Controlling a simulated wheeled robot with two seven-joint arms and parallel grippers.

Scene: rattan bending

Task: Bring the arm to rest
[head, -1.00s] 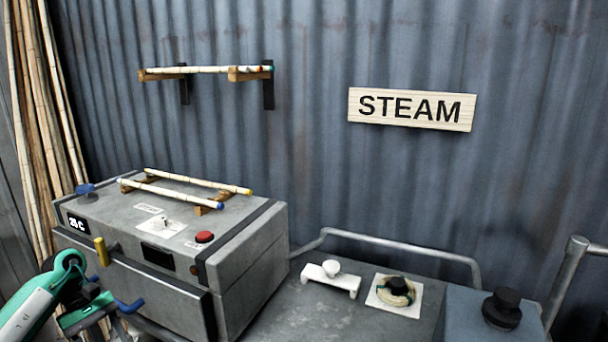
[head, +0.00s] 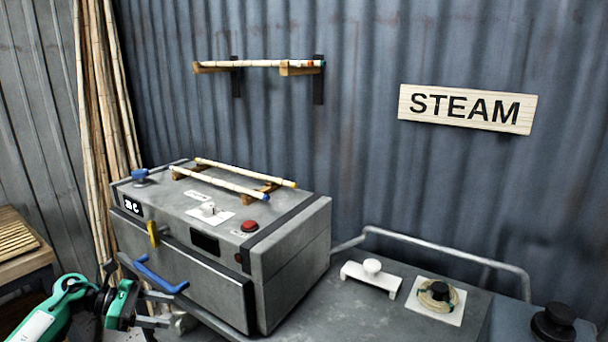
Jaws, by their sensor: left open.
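My left gripper (head: 158,310) is at the lower left in the head view. Its fingers are apart and point right, with nothing seen between them. It is in front of the grey steam box (head: 285,262), below the blue bar handle (head: 160,276) on the box's front door (head: 195,290). A gap shows between the fingers and the handle. The door looks shut. The green and white arm link (head: 50,312) is bent at the lower left corner. My right gripper is not in view.
Two rattan poles (head: 230,180) lie on wooden rests on the box. More rattan stands against the wall at left (head: 100,130). A wall rack (head: 265,64) holds poles. A wooden bench (head: 15,240) is at far left. A grey worktop (head: 335,318) with fittings is at right.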

